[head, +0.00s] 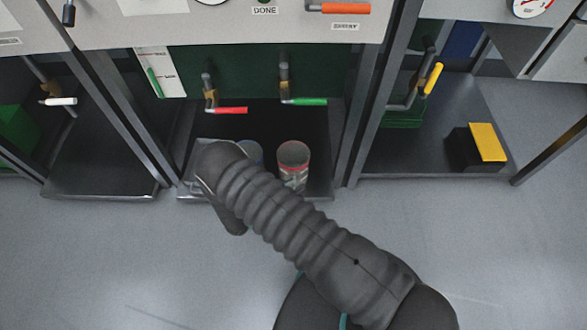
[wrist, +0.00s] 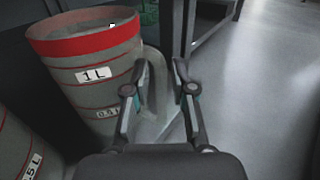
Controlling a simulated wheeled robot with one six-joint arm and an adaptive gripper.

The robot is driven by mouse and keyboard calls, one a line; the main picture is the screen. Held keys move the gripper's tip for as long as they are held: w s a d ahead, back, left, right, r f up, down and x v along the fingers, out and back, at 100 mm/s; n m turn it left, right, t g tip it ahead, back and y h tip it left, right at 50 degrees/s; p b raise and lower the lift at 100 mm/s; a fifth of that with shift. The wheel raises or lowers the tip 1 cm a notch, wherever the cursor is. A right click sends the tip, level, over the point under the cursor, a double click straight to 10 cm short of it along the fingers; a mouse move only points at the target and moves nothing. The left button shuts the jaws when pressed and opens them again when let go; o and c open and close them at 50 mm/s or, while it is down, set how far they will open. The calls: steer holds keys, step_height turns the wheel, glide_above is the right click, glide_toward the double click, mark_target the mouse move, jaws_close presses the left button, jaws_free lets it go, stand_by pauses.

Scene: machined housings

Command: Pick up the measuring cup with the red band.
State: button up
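The measuring cup with the red band (head: 293,158) stands upright on the low shelf, right of my arm's end in the head view. In the wrist view the cup (wrist: 95,75) is at the upper left, with a wide red rim band, thin red lines and a "1 L" label. My gripper (wrist: 157,88) is open, its two fingers apart, at the cup's right side. A pale curved part, apparently the cup's handle, shows between the fingers; I cannot tell whether they touch it. The head view hides the fingers behind my arm.
A cup with a bluish rim (head: 252,152) stands left of the red-banded one, partly behind my arm. Another marked cup (wrist: 14,145) is cut off at the wrist view's lower left. Red (head: 230,110) and green (head: 303,101) valve handles hang above the shelf. Metal posts flank it.

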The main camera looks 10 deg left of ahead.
steer(key=shift+w+d, duration=0.1)
jaws_close()
steer(key=shift+r, duration=0.1)
